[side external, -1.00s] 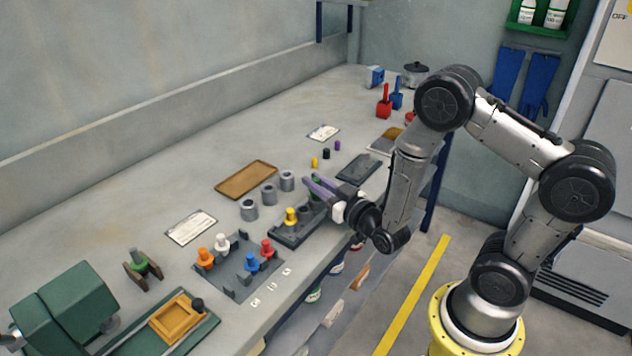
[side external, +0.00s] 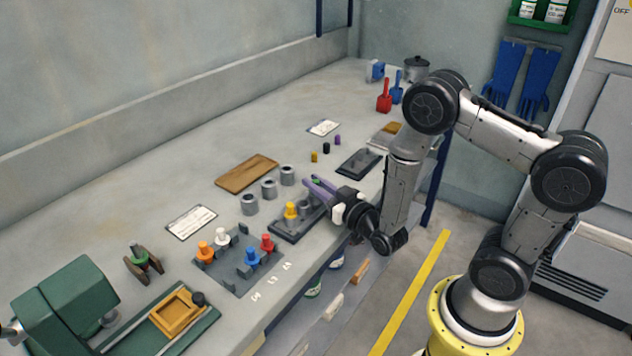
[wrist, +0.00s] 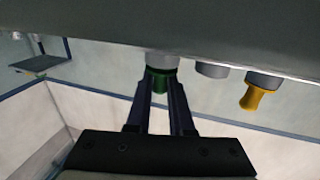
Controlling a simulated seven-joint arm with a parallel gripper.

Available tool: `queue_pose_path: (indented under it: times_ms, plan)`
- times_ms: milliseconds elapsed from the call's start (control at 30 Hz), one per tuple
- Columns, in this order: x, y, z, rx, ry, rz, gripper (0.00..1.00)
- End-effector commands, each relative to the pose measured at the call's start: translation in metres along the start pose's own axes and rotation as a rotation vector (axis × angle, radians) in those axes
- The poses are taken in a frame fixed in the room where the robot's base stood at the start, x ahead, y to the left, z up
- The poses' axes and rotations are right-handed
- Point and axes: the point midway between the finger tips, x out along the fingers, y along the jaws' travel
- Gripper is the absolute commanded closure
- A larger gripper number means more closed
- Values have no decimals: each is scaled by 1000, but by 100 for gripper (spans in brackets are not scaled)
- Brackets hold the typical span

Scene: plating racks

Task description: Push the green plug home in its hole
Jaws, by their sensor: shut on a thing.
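The green plug (wrist: 158,83) is between the two fingers of my gripper (wrist: 161,75) in the wrist view. My gripper is shut on it. The plug's wide green collar lies against or very near the end of a grey cylindrical socket (wrist: 162,60); how deep it sits inside cannot be told. In the side view only a small green part (side external: 317,181) shows between the purple fingers of my gripper (side external: 318,186), above the far end of the dark rack (side external: 283,234). The fingers hide the socket there.
A yellow plug (side external: 291,210) stands in the same rack, with a grey socket (side external: 305,208) between it and my gripper. Loose grey cylinders (side external: 269,189) stand behind. A plate with orange, white, blue and red plugs (side external: 240,275) lies to the left. A dark plate (side external: 358,162) lies beyond.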

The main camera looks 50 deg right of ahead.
Motion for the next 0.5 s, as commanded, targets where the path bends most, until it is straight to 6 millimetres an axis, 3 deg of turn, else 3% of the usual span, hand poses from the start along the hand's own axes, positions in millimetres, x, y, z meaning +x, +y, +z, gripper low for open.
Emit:
queue_pose_path:
  times_ms: [67,100,267,500]
  plan:
    - [-1,0,5,-1,-8,0,100]
    - [-1,0,4,-1,-9,0,73]
    - [-1,0,4,-1,-8,0,45]
    - [-1,0,3,-1,-6,0,45]
